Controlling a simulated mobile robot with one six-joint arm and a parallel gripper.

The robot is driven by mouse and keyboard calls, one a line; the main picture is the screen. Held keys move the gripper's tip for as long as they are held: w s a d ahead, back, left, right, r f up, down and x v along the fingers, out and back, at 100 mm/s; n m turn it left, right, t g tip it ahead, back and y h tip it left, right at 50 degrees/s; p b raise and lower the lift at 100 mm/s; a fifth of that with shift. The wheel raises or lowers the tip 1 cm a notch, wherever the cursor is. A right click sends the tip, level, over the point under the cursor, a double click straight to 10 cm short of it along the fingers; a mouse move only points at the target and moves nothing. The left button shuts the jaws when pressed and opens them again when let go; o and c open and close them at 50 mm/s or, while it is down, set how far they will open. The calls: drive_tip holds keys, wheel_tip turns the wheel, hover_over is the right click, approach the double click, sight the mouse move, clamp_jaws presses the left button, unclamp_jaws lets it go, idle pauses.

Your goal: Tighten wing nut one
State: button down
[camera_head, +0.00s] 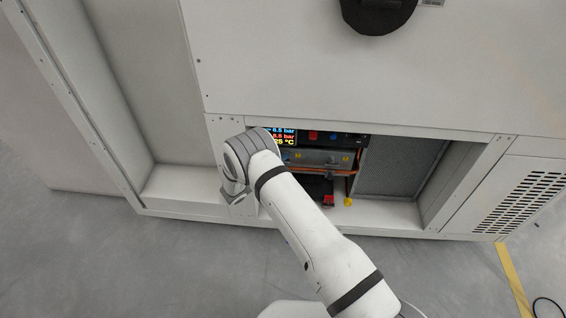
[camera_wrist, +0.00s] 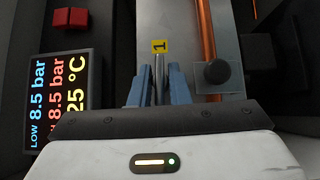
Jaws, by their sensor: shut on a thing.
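In the wrist view, my gripper (camera_wrist: 157,72) has its two blue-grey fingers on either side of a narrow metal piece (camera_wrist: 159,72), just below a yellow label marked 1 (camera_wrist: 159,46). The gripper is shut on this piece, which I take to be wing nut one. Its wings cannot be made out, and its lower part is hidden by the gripper body. In the head view, my wrist covers the gripper and this spot at the left end of the grey metal panel (camera_head: 322,159).
A display (camera_wrist: 62,98) reading 8.5 bar and 25 °C is left of the gripper. A red block (camera_wrist: 70,18) is above it. A copper pipe (camera_wrist: 207,40) and a dark round knob (camera_wrist: 216,72) are close on the right. The white cabinet frame (camera_head: 400,212) surrounds the opening.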

drive_tip(key=shift+w+a+r, duration=0.1)
drive_tip(key=c, duration=1.6)
unclamp_jaws()
drive_tip(key=shift+c, duration=0.2)
